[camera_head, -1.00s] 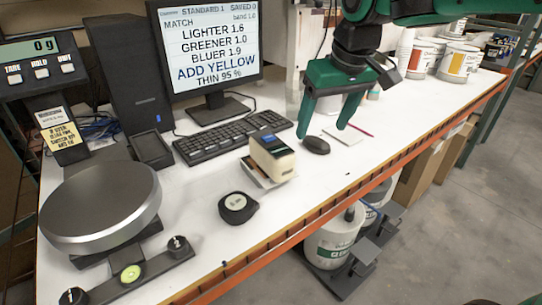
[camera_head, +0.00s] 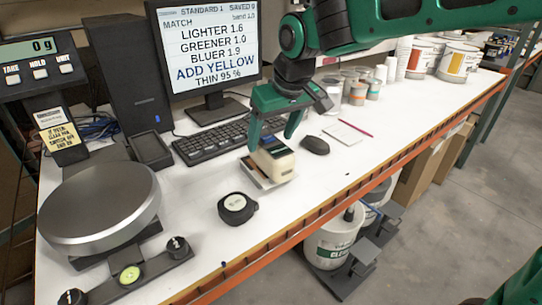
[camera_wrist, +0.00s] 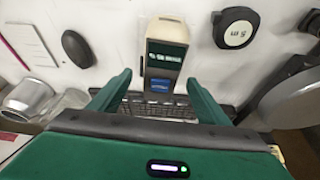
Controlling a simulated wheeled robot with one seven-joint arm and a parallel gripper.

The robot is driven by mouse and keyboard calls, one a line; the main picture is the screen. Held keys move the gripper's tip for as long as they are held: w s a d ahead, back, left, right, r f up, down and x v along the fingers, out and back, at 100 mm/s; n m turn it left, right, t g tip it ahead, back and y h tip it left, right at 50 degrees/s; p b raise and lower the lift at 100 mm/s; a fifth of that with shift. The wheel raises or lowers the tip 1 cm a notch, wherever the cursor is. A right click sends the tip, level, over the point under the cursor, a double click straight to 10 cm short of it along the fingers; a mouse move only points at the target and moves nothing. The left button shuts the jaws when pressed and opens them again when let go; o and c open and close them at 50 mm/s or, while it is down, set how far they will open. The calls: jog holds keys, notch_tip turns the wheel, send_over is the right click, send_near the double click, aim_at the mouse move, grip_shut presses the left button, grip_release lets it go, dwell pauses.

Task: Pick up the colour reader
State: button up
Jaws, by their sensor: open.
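The colour reader (camera_head: 276,162) is a small cream block with a dark display and a blue patch on top. In the wrist view my fingers (camera_wrist: 160,85) stand apart to either side of the reader's line, with nothing held. Contact cannot be told.
A black tape measure (camera_head: 237,207) lies in front of the reader, and a dark mouse (camera_head: 315,145) lies to its right. The keyboard (camera_head: 215,138) is just behind. A scale with a round pan (camera_head: 100,205) fills the left. Cans stand at the back right.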

jog(key=shift+x, duration=1.1)
jog(key=c, duration=1.3)
grip_shut()
jog(key=shift+r, duration=0.1)
jog(key=shift+r, duration=0.1)
